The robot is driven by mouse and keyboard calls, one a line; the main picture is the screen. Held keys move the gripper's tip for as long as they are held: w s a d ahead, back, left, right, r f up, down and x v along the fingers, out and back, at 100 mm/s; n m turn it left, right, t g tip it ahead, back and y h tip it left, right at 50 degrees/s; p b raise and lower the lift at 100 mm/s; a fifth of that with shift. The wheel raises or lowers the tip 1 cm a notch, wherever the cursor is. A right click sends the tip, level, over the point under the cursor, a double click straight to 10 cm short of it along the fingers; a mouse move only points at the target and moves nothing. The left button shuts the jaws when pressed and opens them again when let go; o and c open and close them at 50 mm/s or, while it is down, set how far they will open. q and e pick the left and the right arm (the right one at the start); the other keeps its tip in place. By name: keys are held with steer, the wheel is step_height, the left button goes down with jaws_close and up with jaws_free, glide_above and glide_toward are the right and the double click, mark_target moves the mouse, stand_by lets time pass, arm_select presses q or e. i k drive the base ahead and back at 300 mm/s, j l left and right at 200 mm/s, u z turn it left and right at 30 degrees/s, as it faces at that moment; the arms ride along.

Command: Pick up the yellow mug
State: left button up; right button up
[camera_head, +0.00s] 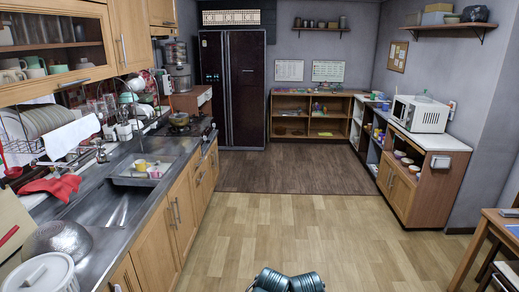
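Blue-grey metal parts, apparently of my own arms, show at the bottom middle edge. I see no gripper fingers, and nothing of mine is near the mug.
The left counter (102,236) holds a dish rack (20,146), a red cloth (51,187), a white lidded pot (38,275) and a pan (178,119). The wooden floor (270,225) ahead is clear. A table (497,224) stands at the right edge.

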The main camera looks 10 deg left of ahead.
mark_target(143, 167)
steer(key=i+u, duration=0.2)
steer(key=i, duration=0.35)
steer(key=i+l+u, duration=0.2)
steer(key=i, duration=0.3)
steer(key=i+l+u, duration=0.2)
steer(key=i, duration=0.35)
steer(key=i+l+u, duration=0.25)
steer(key=u, duration=0.2)
steer(key=i+l+u, duration=0.65)
steer(key=l+u, duration=0.3)
steer(key=i+l+u, duration=0.15)
steer(key=l+u, duration=0.3)
steer(key=i+l+u, duration=0.1)
steer(key=l+u, duration=0.2)
steer(key=l, duration=0.4)
steer(key=l+u, duration=0.35)
steer(key=l, duration=0.35)
